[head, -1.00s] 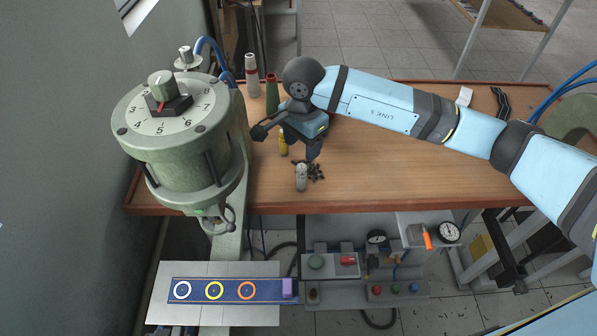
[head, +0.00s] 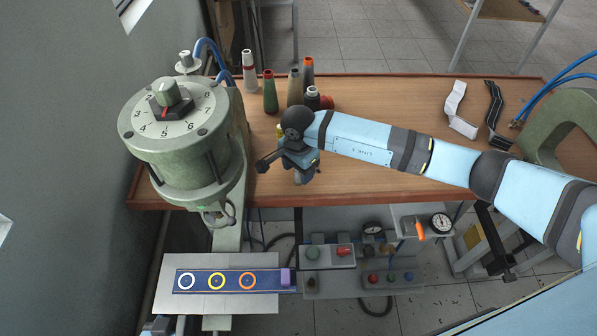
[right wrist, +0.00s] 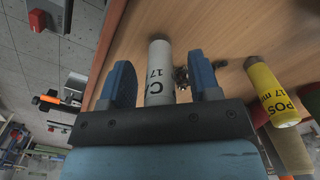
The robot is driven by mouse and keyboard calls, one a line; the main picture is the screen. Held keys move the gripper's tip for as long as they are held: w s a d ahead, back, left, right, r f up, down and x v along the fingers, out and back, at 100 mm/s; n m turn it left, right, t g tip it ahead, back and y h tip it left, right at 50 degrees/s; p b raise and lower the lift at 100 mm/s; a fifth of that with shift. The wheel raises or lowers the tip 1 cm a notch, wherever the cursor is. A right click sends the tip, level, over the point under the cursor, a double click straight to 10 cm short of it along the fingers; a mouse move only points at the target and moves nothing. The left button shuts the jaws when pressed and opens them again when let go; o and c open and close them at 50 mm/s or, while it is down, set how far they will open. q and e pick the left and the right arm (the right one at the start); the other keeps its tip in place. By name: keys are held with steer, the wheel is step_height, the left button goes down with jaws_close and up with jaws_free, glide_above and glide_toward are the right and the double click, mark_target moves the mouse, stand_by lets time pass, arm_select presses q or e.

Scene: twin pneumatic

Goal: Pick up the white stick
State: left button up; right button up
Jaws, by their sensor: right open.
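The white stick (right wrist: 160,68), a short cylinder with black lettering, stands on the wooden table in the right wrist view. It lies between the two blue fingers of my right gripper (right wrist: 164,84), with a visible gap at the right finger. The gripper is open around it. In the head view my right gripper (head: 304,174) points down near the table's front edge and hides the stick. My left gripper is not in view.
A big green-grey dial machine (head: 180,145) stands left of the gripper. Several cones and bottles, including a green one (head: 270,92), stand behind it. White (head: 456,108) and black strips lie at the back right. Small dark pieces (right wrist: 182,76) lie beside the stick.

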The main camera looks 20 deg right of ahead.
steer(key=c, duration=1.1)
steer(key=shift+o, duration=0.2)
steer(key=shift+r, duration=0.1)
step_height(320, 180, up, 20)
steer(key=b, duration=0.3)
